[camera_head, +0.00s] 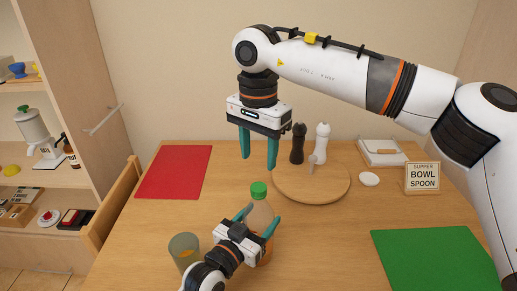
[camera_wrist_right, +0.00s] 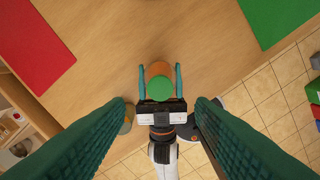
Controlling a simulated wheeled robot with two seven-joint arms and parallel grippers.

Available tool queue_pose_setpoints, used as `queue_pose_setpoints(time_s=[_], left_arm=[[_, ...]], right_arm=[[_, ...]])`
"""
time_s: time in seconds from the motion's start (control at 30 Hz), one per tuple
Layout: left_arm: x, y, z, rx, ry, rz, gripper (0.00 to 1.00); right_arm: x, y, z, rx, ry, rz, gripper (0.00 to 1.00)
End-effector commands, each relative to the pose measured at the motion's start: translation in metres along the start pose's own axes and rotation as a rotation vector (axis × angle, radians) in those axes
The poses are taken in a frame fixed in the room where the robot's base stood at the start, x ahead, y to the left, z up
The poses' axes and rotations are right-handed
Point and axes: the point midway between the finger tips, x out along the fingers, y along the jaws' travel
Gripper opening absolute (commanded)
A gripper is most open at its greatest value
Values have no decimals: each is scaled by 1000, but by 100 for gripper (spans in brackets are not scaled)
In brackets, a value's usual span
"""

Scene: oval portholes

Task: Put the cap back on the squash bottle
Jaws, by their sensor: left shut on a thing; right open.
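The squash bottle (camera_head: 262,212) stands upright on the table with orange liquid in it. The green cap (camera_head: 258,190) sits on top of its neck; how tightly it is seated cannot be told. My left gripper (camera_head: 256,221) is shut around the bottle's body below the cap. My right gripper (camera_head: 259,160) is open and empty, pointing down above and behind the bottle, clear of the cap. In the right wrist view the green cap (camera_wrist_right: 160,87) shows from above, with the orange bottle (camera_wrist_right: 158,69) partly hidden under it.
A tumbler (camera_head: 184,249) stands left of the bottle, close to my left arm. Behind are a round wooden board (camera_head: 325,188), dark and white mills (camera_head: 298,143), a small white disc (camera_head: 369,180) and a sign (camera_head: 422,177). Red (camera_head: 175,172) and green mats (camera_head: 432,258) lie flat.

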Motion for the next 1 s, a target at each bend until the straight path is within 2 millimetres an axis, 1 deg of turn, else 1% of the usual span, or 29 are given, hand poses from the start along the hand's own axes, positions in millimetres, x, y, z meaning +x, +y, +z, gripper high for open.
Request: queue_pose_setpoints(time_s=[0.03, 0.1, 0.23, 0.67, 0.77, 1.0], left_arm=[[0, 0, -1, -2, 2, -1, 0], [0, 0, -1, -2, 2, 0, 0], [0, 0, -1, -2, 2, 0, 0], [0, 0, -1, -2, 2, -1, 0], [0, 0, -1, -2, 2, -1, 0], [0, 0, -1, -2, 2, -1, 0]], right_arm=[[0, 0, 0, -65, 0, 0, 49], [-1, 0, 0, -142, 0, 0, 49], [-1, 0, 0, -226, 0, 0, 49], [1, 0, 0, -247, 1, -1, 49], [9, 0, 0, -247, 2, -2, 49], [46, -1, 0, -245, 2, -2, 49]])
